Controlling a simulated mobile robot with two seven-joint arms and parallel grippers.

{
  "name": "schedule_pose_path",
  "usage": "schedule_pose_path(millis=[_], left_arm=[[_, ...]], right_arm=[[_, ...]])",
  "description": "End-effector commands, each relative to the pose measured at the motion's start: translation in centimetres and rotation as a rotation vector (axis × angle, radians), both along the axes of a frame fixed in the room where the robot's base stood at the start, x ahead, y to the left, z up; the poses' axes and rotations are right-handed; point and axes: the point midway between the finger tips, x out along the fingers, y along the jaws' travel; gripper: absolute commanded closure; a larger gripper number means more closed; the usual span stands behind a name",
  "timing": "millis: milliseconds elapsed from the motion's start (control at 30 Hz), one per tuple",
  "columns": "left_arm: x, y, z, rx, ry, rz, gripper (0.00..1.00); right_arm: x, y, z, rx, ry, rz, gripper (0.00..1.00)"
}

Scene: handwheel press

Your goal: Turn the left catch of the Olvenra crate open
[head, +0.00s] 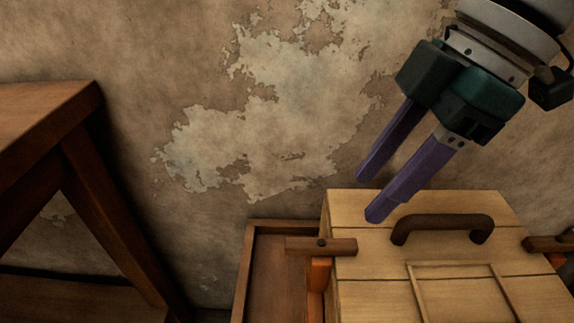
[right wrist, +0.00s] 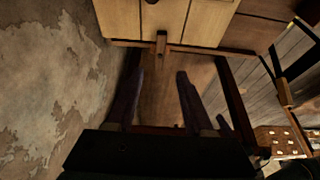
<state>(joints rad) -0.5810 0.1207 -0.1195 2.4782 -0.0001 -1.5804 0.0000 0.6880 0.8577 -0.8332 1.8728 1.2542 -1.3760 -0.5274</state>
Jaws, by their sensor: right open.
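The crate (head: 460,262) is pale wood with a dark arched handle (head: 440,224) on its lid. Its left catch (head: 320,246), a short dark wooden bar with a round pivot, lies crosswise at the lid's left edge and sticks out past it. The catch also shows in the right wrist view (right wrist: 161,43), pointing away from the crate. My right gripper (head: 369,198) has purple fingers and is open and empty. In the head view it is above and right of the catch; in the right wrist view the catch lies beyond the gap between the fingertips. My left gripper is not in view.
A right catch (head: 550,244) sits at the lid's other edge. A brown wooden stand or tray (head: 246,270) rims the crate's left side. A dark wooden table (head: 50,115) is at the left. A peeling wall (head: 200,60) stands behind.

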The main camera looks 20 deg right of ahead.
Motion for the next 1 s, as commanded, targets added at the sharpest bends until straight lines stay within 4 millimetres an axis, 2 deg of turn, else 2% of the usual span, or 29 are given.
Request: schedule_pose_path(millis=[500,667,933,1000], left_arm=[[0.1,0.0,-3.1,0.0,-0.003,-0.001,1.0],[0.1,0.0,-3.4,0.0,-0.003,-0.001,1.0],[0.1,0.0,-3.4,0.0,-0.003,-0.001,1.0],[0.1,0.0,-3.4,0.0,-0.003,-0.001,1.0]], right_arm=[[0.8,3.1,-7.8,0.0,0.001,0.002,0.47],[1.0,3.5,-8.8,0.0,0.001,0.001,0.47],[1.0,3.6,-8.8,0.0,0.001,0.001,0.47],[1.0,3.6,-8.8,0.0,0.001,0.001,0.54]])
